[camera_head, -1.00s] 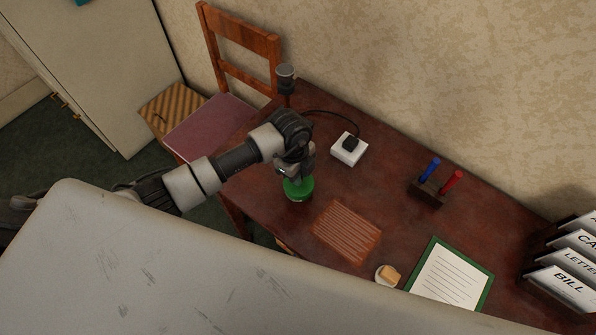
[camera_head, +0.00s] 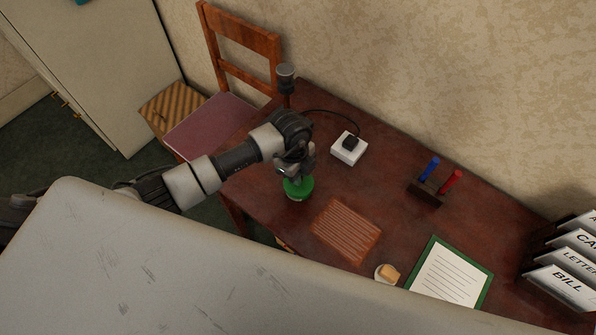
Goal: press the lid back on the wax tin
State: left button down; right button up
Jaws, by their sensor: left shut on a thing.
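The green lid (camera_head: 298,189) is at the left part of the dark red desk, under my left gripper (camera_head: 296,176). My left gripper points down and is shut on the lid. A thin grey edge, which looks like the wax tin (camera_head: 297,200), shows just below the lid. The lid and gripper hide most of the tin, so I cannot tell whether the lid is fully seated. My right gripper is not in view.
On the desk (camera_head: 330,190) are a slatted brown mat (camera_head: 347,231), a white box with a black plug (camera_head: 348,150), a pen stand (camera_head: 426,194), a saucer (camera_head: 380,279), a green-edged sheet (camera_head: 450,277) and a letter rack (camera_head: 545,285). A chair (camera_head: 238,50) stands behind.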

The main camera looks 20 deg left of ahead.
pick_arm(q)
jog(key=c, duration=0.9)
grip_release()
jog(key=shift+c, duration=0.2)
jog(key=shift+o, duration=0.5)
jog(key=o, duration=0.4)
jog(key=shift+c, duration=0.2)
jog(key=shift+r, duration=0.15)
jog(key=shift+r+p, duration=3.35)
jog(key=shift+r, duration=0.05)
